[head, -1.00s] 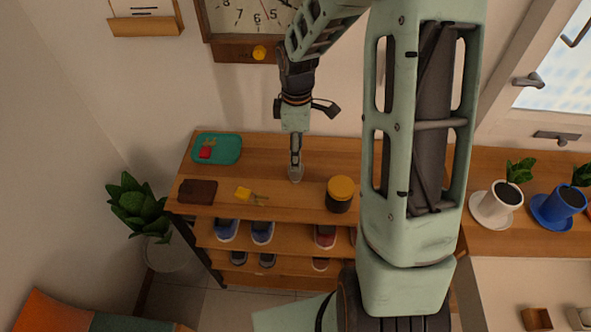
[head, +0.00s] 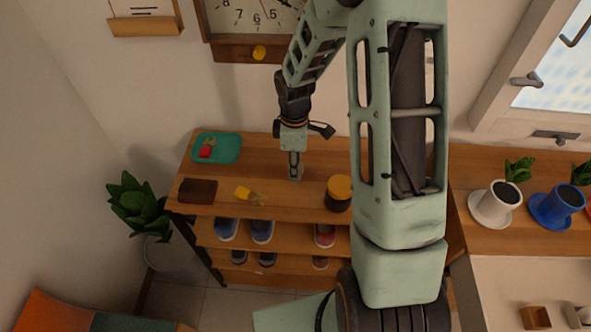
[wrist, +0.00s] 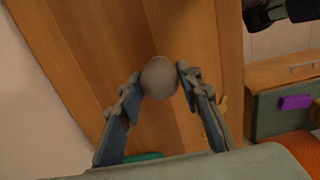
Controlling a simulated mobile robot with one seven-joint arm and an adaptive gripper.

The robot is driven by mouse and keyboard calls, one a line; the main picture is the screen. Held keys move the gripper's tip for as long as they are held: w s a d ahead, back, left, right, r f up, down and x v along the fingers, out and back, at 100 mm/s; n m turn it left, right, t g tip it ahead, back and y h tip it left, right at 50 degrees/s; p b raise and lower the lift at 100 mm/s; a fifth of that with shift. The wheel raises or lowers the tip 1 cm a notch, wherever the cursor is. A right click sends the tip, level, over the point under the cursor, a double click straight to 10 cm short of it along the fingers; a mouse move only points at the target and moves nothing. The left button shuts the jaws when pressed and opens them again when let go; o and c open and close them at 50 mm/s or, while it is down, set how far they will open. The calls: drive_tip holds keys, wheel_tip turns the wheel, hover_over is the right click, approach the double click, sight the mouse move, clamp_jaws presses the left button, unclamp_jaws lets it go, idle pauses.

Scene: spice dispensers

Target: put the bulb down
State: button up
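The bulb is hard to make out there, at the fingertips. I cannot tell whether it touches the wood.
A yellow-lidded jar (head: 339,193) stands right of my gripper. Shoes (head: 262,231) sit on lower shelves. A clock (head: 254,22) hangs behind.

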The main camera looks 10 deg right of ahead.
drive_tip(key=c, duration=0.7)
drive_tip(key=shift+r, duration=0.1)
